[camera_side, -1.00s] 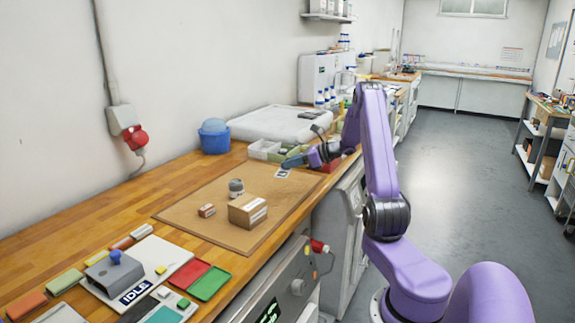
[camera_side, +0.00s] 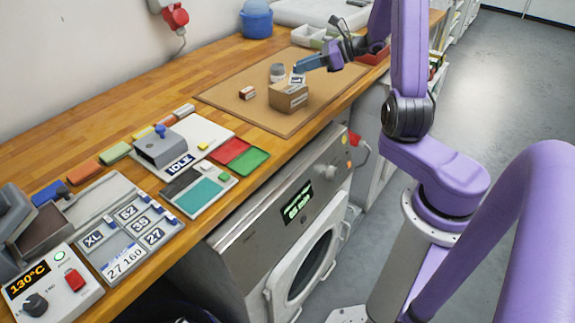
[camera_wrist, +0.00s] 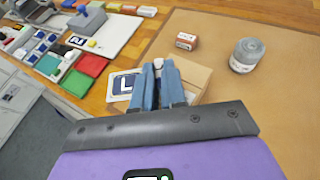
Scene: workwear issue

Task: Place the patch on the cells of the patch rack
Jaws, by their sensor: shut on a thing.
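My gripper (camera_wrist: 158,72) is shut on the patch (camera_wrist: 124,84), a flat white-edged piece with a dark blue face and a white "L". The patch sticks out to the left of the fingers in the wrist view, and the fingers cover part of it. In the side view my gripper (camera_side: 300,64) holds the patch (camera_side: 297,78) just above the cardboard box. The patch rack (camera_side: 150,205) is a grey tray at the front left of the bench, with patches such as "XL" (camera_side: 93,239) and "35" (camera_side: 140,224) in its cells.
The cardboard box (camera_side: 288,98) stands on the brown mat (camera_side: 235,88) below my gripper. A grey jar (camera_side: 277,72) and a small red box (camera_side: 247,92) are near. A grey press with a blue knob (camera_side: 160,148) and red and green trays (camera_side: 248,160) lie between mat and rack.

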